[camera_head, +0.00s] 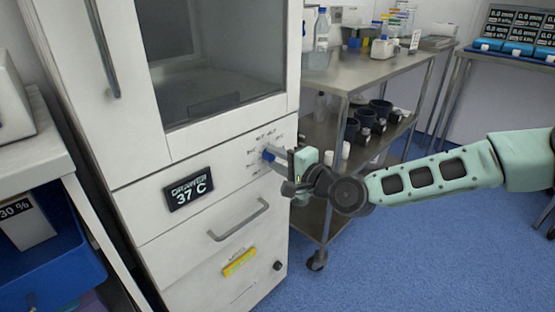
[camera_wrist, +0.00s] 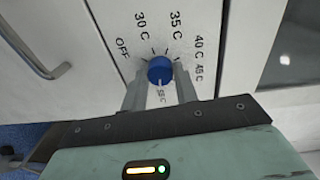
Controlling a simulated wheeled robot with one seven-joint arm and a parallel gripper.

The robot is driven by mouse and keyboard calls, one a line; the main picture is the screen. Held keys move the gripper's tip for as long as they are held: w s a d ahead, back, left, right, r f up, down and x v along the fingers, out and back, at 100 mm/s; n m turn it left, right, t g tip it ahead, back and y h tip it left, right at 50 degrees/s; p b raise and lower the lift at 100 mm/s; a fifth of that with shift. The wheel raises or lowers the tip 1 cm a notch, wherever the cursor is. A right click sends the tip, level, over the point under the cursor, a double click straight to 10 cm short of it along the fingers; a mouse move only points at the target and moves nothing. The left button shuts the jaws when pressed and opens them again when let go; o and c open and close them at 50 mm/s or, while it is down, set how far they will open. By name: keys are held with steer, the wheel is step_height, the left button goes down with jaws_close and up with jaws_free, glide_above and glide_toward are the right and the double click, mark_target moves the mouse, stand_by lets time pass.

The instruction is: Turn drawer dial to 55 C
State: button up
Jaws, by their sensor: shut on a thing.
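The blue drawer dial (camera_head: 267,155) is on the upper right of the cabinet's drawer front. In the wrist view the dial (camera_wrist: 160,70) is ringed by the labels OFF, 30 C, 35 C, 40 C, 45 C and, at the bottom, what looks like 55 C. My gripper (camera_wrist: 160,84) has one finger on each side of the dial and is shut on it. My gripper (camera_head: 280,158) reaches the dial from the right in the head view. I cannot clearly tell which label the dial points at. The black drawer display (camera_head: 188,189) reads 37 C.
A drawer handle (camera_head: 239,221) lies below the dial, and a glass door (camera_head: 215,60) is above it. A steel cart (camera_head: 375,66) with bottles and dark cups stands right of the cabinet. A blue bin (camera_head: 50,262) is at the left. Blue floor is open at the lower right.

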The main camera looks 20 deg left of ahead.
steer(key=shift+s+f, duration=0.1)
steer(key=shift+f, duration=0.05)
steer(key=o, duration=1)
steer(key=shift+c, duration=0.2)
steer(key=p+v, duration=0.2)
steer(key=v, duration=1.5)
steer(key=shift+d, duration=0.2)
steer(key=shift+s, duration=0.1)
